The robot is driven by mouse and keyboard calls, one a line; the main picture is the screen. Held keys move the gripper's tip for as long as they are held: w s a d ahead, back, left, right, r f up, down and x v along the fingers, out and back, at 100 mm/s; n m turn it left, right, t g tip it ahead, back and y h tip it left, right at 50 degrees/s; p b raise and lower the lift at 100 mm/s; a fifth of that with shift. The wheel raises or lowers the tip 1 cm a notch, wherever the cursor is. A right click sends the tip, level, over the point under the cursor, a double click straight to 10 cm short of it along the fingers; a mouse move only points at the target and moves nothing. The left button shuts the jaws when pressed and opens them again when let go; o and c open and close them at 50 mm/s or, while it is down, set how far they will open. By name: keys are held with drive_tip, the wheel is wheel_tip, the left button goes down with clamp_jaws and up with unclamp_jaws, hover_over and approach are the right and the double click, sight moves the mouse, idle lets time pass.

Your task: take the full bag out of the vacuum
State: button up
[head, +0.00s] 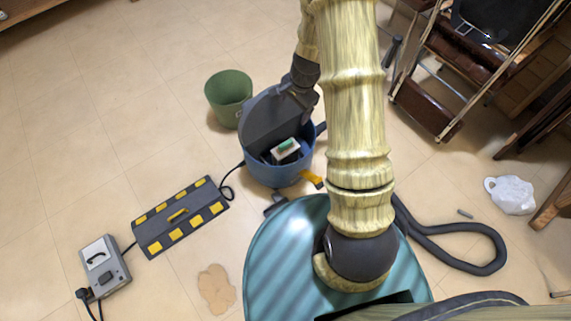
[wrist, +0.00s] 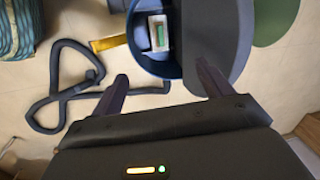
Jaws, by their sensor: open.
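The vacuum (head: 268,178) is a blue round tub standing on the floor, with its dark grey lid (head: 268,112) swung open. Inside it lies a bag with a whitish top and a green patch (head: 286,147); its lower part is hidden in the tub. In the wrist view the bag's pale collar (wrist: 158,33) shows inside the blue rim (wrist: 140,58), beside the grey lid (wrist: 215,40). My gripper (wrist: 162,72) is open and empty, its two fingers apart and pointing toward the tub. In the head view it is near the lid (head: 304,74), above the tub and partly hidden by my arm.
A green bin (head: 229,96) stands behind the vacuum. The black hose (head: 470,262) loops on the floor at right, near a white plastic bag (head: 511,194) and a folding chair (head: 440,85). A grey-yellow panel (head: 180,216) and grey box (head: 103,265) lie left. The upper-left floor is clear.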

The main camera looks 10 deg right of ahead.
drive_tip(key=m+b, duration=0.2)
drive_tip(key=b, duration=0.3)
hover_over(287, 145)
drive_tip(key=s+d, duration=0.1)
drive_tip(key=d, duration=0.1)
wheel_tip(287, 145, down, 12)
drive_tip(key=shift+s+r, duration=0.15)
drive_tip(key=shift+r, duration=0.15)
drive_tip(key=f+b, duration=0.2)
drive_tip(key=f, duration=0.2)
drive_tip(key=a+f+b, duration=0.1)
drive_tip(key=f+b, duration=0.1)
drive_tip(key=f, duration=0.2)
drive_tip(key=w+f+b, duration=0.1)
drive_tip(key=f+b, duration=0.2)
drive_tip(key=f, duration=0.1)
drive_tip(key=shift+w+a, duration=0.1)
drive_tip(key=shift+a, duration=0.25)
drive_tip(key=f+b, duration=0.4)
drive_tip(key=f, duration=0.1)
drive_tip(key=shift+w+a+f+b, duration=0.15)
drive_tip(key=shift+w+a+b, duration=0.05)
drive_tip(key=shift+a+b, duration=0.1)
drive_tip(key=c, duration=1.4)
